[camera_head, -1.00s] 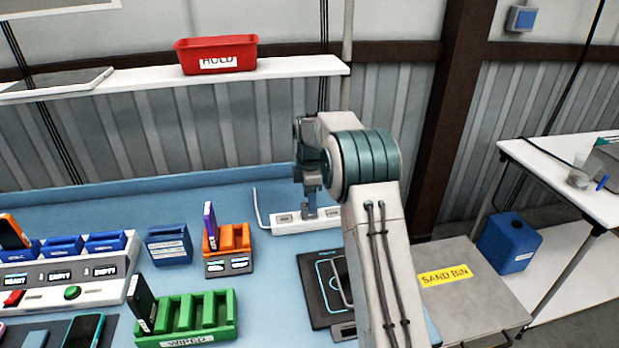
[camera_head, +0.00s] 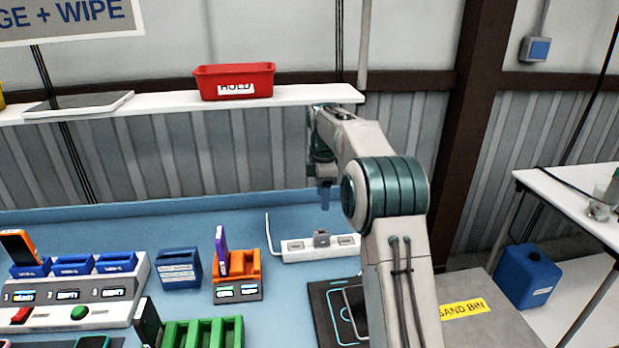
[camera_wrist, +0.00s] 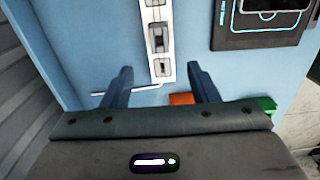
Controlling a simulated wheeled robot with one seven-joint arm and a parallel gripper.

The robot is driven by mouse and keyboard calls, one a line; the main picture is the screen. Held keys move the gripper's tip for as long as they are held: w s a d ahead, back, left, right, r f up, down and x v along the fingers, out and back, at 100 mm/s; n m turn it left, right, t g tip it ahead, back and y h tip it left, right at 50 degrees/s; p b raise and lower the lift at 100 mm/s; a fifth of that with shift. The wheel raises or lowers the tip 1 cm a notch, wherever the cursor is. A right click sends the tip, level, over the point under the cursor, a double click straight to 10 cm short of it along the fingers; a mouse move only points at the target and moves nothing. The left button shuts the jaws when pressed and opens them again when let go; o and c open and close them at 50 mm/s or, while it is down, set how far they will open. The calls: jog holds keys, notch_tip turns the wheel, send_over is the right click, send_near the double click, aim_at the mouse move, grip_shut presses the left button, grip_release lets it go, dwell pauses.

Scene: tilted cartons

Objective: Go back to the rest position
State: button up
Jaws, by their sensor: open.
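My gripper (camera_head: 325,197) hangs above the back of the blue bench, near the white power strip (camera_head: 293,250). In the wrist view my gripper (camera_wrist: 158,80) has its two dark fingers spread apart with nothing between them. The power strip (camera_wrist: 155,12) runs toward the gap between the fingers from above in that view. A grey plug (camera_head: 321,238) sits on the strip, clear of the fingers. My arm rises at the right of the head view and bends left at its elbow.
An orange holder (camera_head: 247,266) with a purple item, a blue holder (camera_head: 179,268), a green rack (camera_head: 203,333) and a dark mat (camera_head: 322,294) stand on the bench. A white shelf (camera_head: 160,106) with a red bin (camera_head: 234,81) hangs behind, close to my arm.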

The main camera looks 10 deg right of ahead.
jog(key=s+r+m+t, duration=0.1)
jog(key=s+r+m, duration=0.25)
jog(key=s, duration=0.55)
jog(key=s+r+m+t, duration=0.1)
jog(key=s+r+m, duration=0.3)
jog(key=s, duration=0.5)
jog(key=s+f+m, duration=0.3)
jog(key=s+m, duration=0.2)
jog(key=s, duration=0.5)
jog(key=s+f+m+t, duration=0.1)
jog(key=s+f+m, duration=0.3)
jog(key=s, duration=0.7)
jog(key=shift+f+m, duration=0.25)
jog(key=shift+m, duration=0.4)
jog(key=shift+a, duration=0.1)
jog(key=c, duration=0.4)
jog(key=shift+s+a, duration=0.1)
